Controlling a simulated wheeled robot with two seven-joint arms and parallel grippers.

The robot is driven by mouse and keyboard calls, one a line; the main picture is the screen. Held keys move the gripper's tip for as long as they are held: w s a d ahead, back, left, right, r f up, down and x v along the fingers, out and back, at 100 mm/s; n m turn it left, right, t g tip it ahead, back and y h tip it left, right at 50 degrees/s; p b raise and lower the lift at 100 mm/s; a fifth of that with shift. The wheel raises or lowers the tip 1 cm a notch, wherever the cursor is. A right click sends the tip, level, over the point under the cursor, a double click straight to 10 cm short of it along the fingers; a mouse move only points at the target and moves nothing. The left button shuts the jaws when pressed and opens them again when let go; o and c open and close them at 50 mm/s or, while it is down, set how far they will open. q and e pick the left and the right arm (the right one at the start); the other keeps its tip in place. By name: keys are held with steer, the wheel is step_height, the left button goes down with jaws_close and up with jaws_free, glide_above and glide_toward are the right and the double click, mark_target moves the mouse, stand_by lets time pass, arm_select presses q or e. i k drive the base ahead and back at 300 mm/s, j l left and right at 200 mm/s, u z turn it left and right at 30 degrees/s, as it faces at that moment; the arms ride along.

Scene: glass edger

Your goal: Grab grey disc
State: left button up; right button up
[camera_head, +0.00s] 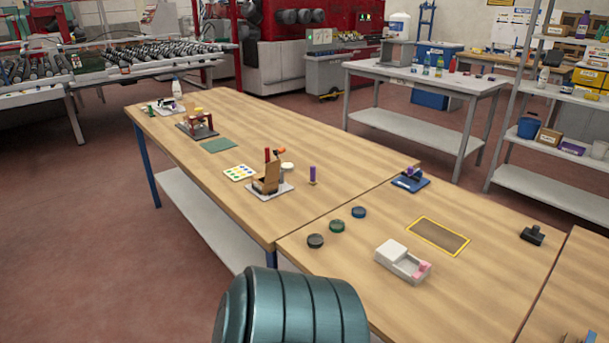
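A dark grey disc (315,240) lies flat on the wooden table near its left front edge. A green disc (337,226) and a blue disc (358,212) lie in a diagonal row with it, going back and to the right. The three discs are apart from each other. Neither of my grippers shows in the head view. A teal rounded part of my own body covers the bottom middle and hides part of the table's front.
A white box with a pink item (403,262) sits right of the grey disc. A yellow-framed dark rectangle (438,236) lies behind it. A blue holder (410,180) and a black object (532,235) stand farther off. Bare wood surrounds the discs.

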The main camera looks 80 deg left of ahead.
mark_target(314, 241)
steer(key=u, duration=2.5)
